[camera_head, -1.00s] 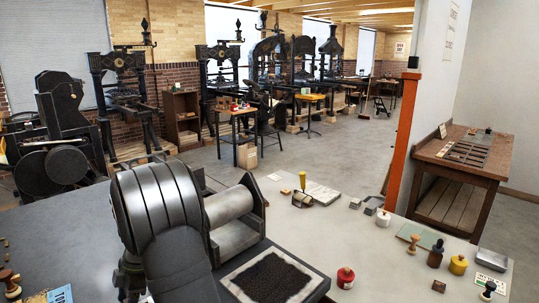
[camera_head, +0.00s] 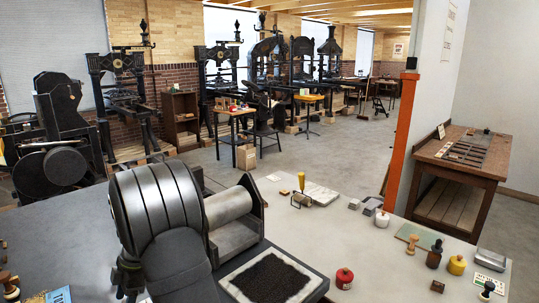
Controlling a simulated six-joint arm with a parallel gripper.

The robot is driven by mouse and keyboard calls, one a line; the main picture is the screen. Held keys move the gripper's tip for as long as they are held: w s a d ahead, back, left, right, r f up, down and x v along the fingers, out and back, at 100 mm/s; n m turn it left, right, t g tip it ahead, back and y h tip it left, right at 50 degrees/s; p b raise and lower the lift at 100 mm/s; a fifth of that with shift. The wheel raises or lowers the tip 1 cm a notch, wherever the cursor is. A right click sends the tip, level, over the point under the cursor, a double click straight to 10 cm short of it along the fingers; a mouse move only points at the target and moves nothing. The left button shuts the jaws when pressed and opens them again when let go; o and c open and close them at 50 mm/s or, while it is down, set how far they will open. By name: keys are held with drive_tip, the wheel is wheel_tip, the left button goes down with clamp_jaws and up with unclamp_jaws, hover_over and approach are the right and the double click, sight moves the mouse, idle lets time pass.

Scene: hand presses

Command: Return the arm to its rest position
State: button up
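My arm's large grey ribbed joint (camera_head: 160,208) fills the lower left middle, with a smooth grey link below it. A dark jointed part (camera_head: 128,274) hangs at its left side near the bottom edge; it may be my gripper (camera_head: 127,290), but its fingertips are not clear. I see nothing held there. The arm hides part of the table behind it.
The grey table (camera_head: 375,255) holds a roller press (camera_head: 228,207) and a black bed (camera_head: 270,277) right beside my arm. A red pot (camera_head: 345,278), stamps and bottles stand to the right. Old presses stand behind.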

drive_tip(key=v, duration=1.1)
drive_tip(key=x, duration=1.1)
drive_tip(key=shift+d, duration=0.15)
drive_tip(key=shift+a, duration=0.2)
wheel_tip(320, 180, up, 27)
drive_tip(key=w+d+m+t, duration=0.2)
drive_tip(key=w+d+m, duration=0.5)
drive_tip(key=d, duration=0.9)
drive_tip(key=w+d+m+t, duration=0.3)
drive_tip(key=w+d+m, duration=0.4)
drive_tip(key=w+d, duration=0.7)
drive_tip(key=shift+d+f, duration=0.15)
drive_tip(key=shift+d, duration=1)
